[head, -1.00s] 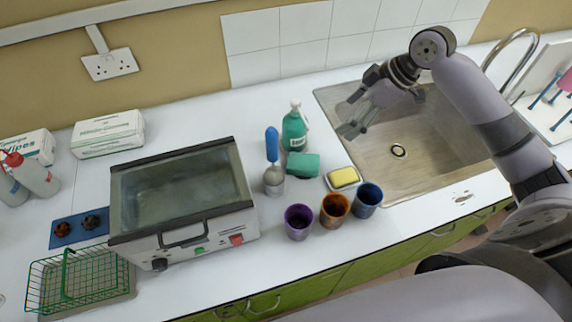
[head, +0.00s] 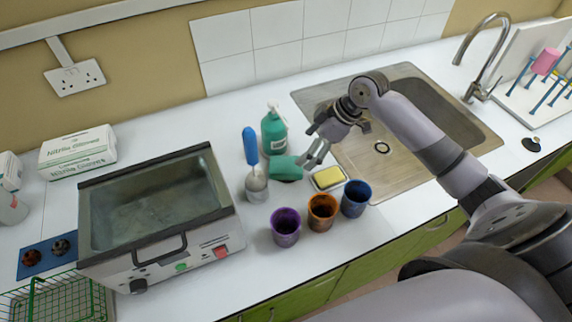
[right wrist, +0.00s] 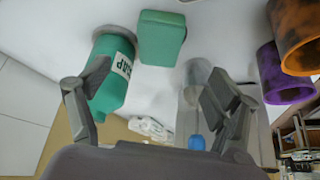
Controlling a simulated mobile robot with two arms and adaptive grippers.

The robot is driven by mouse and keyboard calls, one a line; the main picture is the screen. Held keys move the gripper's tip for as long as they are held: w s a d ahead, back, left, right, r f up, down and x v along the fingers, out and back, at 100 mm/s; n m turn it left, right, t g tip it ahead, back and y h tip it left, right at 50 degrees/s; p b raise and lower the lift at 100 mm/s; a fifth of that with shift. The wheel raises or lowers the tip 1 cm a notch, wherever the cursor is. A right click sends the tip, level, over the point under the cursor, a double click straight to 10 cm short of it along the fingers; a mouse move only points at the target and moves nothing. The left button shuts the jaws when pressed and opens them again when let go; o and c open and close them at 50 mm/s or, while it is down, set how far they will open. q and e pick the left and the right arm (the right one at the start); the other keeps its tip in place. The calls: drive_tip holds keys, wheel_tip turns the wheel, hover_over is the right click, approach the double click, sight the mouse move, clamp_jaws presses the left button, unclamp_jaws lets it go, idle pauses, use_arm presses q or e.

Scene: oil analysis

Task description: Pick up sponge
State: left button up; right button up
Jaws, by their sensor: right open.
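A teal-green block (head: 285,168), which looks like a sponge, lies on the white counter beside the green soap bottle. It also shows in the right wrist view (right wrist: 161,38), beyond and between my fingertips. A yellow sponge (head: 328,178) sits in a small white dish just right of it. My right gripper (head: 315,152) is open and empty, above and just right of the teal block and behind the yellow sponge. In the right wrist view my right gripper (right wrist: 158,95) has its fingers wide apart. My left gripper is not in view.
The soap bottle (head: 273,132) and a blue-handled brush in a holder (head: 256,185) stand close to the teal block. Purple (head: 285,228), orange (head: 322,212) and blue (head: 355,200) cups stand in front. A metal bath (head: 150,262) is left; the sink (head: 375,125) is right.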

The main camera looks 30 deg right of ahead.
sight(288, 164)
drive_tip(key=x, duration=0.4)
drive_tip(key=shift+w+a+f+p, duration=0.1)
drive_tip(key=shift+f+p, duration=0.1)
drive_tip(key=shift+p, duration=0.2)
drive_tip(key=p+x, duration=0.2)
drive_tip(key=x, duration=0.3)
drive_tip(key=shift+w+a+r, duration=0.1)
drive_tip(key=shift+f, duration=0.25)
drive_tip(key=shift+c, duration=0.4)
drive_tip(key=c, duration=0.8)
